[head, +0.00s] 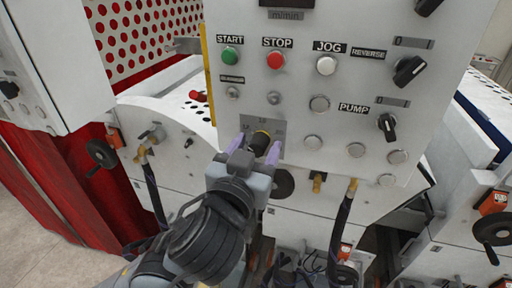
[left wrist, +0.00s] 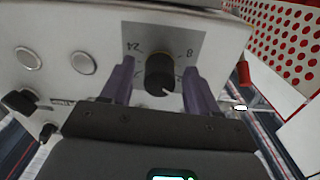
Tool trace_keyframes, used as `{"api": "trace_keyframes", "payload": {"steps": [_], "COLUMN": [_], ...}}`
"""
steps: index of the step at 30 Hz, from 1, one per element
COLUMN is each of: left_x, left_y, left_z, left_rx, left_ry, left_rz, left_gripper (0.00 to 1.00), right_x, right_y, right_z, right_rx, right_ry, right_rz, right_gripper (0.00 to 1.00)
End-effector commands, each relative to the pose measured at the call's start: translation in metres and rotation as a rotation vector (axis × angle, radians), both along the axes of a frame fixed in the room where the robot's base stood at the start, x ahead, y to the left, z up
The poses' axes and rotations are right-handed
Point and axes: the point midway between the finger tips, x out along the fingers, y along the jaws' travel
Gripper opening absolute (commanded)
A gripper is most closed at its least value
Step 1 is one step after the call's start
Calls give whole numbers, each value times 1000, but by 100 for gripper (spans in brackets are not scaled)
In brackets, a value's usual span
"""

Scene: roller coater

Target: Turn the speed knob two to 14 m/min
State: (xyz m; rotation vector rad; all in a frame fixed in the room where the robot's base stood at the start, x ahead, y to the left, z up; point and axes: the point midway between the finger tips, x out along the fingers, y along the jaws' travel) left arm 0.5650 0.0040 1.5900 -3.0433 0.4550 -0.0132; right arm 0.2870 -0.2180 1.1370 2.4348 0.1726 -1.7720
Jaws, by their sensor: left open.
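The black speed knob (head: 261,138) sits on a grey scale plate low on the white control panel (head: 225,110). In the left wrist view the knob (left wrist: 160,74) shows with the numbers 24 and 8 on its plate (left wrist: 187,43); a white pointer mark is at its lower edge. The exact setting is hard to read. My left gripper (head: 258,148) is open, with one purple finger on each side of the knob. In the wrist view a gap shows between the knob and each finger. My right gripper is not in view.
Above the knob are the green START button (head: 230,56), red STOP button (head: 276,60) and white JOG button (head: 326,65). To the right are the REVERSE switch (head: 409,70) and PUMP switch (head: 387,126). Hoses and a handwheel (head: 101,153) are around the machine.

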Motion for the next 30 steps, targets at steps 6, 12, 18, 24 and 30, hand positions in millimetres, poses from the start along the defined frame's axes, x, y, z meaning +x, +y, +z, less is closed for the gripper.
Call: {"api": "trace_keyframes", "payload": {"steps": [6, 12, 18, 24, 30], "left_x": [0, 0, 0, 0, 0], "left_y": [0, 0, 0, 0, 0], "left_z": [0, 0, 0, -1, -1], "left_rx": [0, 0, 6, 64, 181], "left_ry": [0, 0, -2, -20, -57], "left_rz": [0, 0, 0, 0, 2], "left_gripper": [42, 11, 5, 5, 5], "right_x": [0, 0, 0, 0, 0], "right_y": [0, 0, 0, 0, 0], "right_z": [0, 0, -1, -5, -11], "right_rx": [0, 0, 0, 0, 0], "right_ry": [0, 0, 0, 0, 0], "right_rz": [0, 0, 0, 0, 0], "right_gripper": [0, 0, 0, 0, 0]}}
